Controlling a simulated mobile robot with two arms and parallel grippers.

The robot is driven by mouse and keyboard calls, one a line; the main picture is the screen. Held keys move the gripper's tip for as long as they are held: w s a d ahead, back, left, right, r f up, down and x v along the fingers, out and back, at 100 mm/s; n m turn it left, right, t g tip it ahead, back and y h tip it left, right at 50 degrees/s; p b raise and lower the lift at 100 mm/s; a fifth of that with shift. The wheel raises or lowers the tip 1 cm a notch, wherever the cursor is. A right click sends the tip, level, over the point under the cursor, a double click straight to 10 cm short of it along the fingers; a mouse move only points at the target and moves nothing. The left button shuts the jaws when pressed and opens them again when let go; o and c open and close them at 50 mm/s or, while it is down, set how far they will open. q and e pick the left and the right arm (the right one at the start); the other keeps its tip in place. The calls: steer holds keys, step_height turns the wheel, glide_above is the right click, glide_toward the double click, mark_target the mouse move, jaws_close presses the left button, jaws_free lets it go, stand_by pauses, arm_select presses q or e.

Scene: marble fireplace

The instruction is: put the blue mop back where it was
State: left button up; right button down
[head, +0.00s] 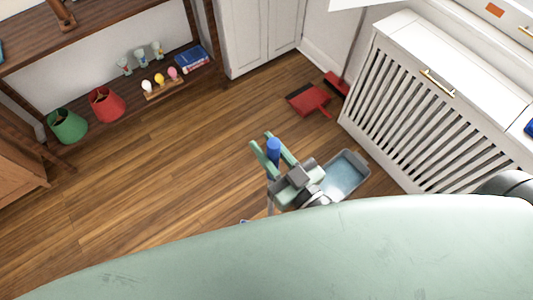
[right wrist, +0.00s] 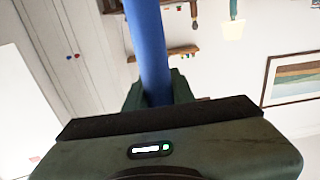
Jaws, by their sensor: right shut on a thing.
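The blue mop shows in the head view as the top of its blue handle (head: 273,147), seen nearly end-on. In the right wrist view the blue handle (right wrist: 150,50) runs up from between the fingers. My right gripper (head: 271,149) is shut on this handle, above the floor in front of my body. The mop's lower end is hidden or cannot be made out. A grey bucket (head: 345,175) with bluish water stands on the floor just right of the gripper, partly covered by my arm. My left gripper is not in view.
A red dustpan (head: 309,99) lies by the wall beyond the gripper. A white slatted cabinet (head: 400,110) stands at right. The wooden floor at left is clear.

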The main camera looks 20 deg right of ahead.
steer(key=shift+f, duration=1.95)
steer(key=c, duration=1.2)
jaws_free()
steer(key=shift+f, duration=0.1)
steer(key=shift+b+v, duration=1.15)
steer(key=shift+v, duration=4.85)
